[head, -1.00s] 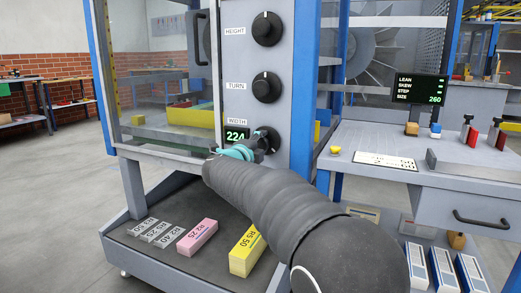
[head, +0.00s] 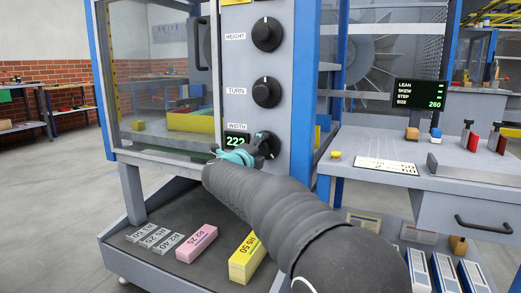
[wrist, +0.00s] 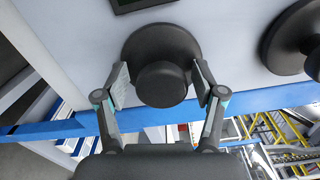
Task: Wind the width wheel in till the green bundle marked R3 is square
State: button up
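The width wheel (wrist: 163,84) is a black round knob low on the grey panel, under the WIDTH label. My gripper (head: 262,143) is at it, with one finger on each side; in the wrist view my gripper (wrist: 161,80) has its fingertips against the wheel's wider rim. The green width readout (head: 235,141) left of the wheel shows 222. A yellow-walled tray (head: 190,123) shows through the glass left of the panel. A green patch shows in it, but I cannot make out a bundle's shape or an R3 mark.
The turn wheel (head: 266,91) and height wheel (head: 267,33) sit above. A screen (head: 419,92) reads LEAN, SKEW, STEP and SIZE 260. A pink block (head: 197,243) and a yellow block (head: 247,258) lie on the lower shelf. A side table (head: 440,165) stands right.

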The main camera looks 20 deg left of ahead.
jog(key=shift+s, duration=0.15)
jog(key=s, duration=1.1)
jog(key=shift+s+a, duration=0.4)
jog(key=shift+a, duration=0.05)
dwell(0.3)
